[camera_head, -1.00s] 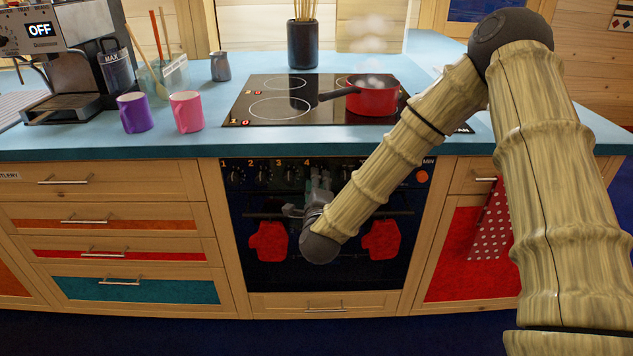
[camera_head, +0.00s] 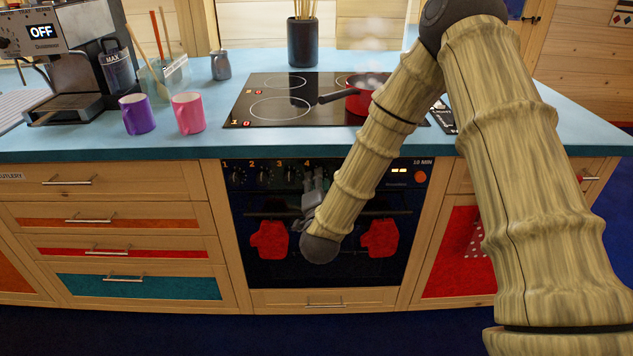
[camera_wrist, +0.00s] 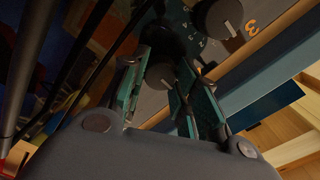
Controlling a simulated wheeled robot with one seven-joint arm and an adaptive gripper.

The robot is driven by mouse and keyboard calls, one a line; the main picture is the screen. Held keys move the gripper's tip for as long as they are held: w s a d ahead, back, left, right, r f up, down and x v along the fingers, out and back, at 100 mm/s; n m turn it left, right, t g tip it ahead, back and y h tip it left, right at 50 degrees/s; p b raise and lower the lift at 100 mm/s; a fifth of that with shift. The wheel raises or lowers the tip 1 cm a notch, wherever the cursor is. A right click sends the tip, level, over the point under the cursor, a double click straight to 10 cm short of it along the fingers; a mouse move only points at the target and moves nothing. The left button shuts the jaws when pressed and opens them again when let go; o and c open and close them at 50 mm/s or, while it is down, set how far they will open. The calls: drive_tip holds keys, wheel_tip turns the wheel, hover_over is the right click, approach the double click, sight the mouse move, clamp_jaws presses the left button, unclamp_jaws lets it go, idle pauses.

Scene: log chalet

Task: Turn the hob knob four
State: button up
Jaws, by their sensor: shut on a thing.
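The row of hob knobs sits on the black oven front (camera_head: 232,215) under the blue worktop, with numbers 1 to 4 above it. My gripper (camera_head: 314,178) is at the knob below the number 4 (camera_head: 306,162), which it mostly hides in the head view. In the wrist view my gripper (camera_wrist: 160,92) has its fingers on either side of a dark round knob (camera_wrist: 160,75) with a pale pointer mark, and is shut on it. The neighbouring knob (camera_wrist: 216,18), beside an orange 3, stands clear of the fingers.
Two red oven mitts (camera_head: 269,240) hang on the oven rail just below my gripper. A red pan (camera_head: 357,103) sits on the hob (camera_head: 250,120), partly behind my arm. A pink mug (camera_head: 188,113) and a purple mug (camera_head: 137,114) stand left of the hob.

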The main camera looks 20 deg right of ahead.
drive_tip(key=shift+n, duration=0.4)
drive_tip(key=o, duration=1)
drive_tip(key=v, duration=1.2)
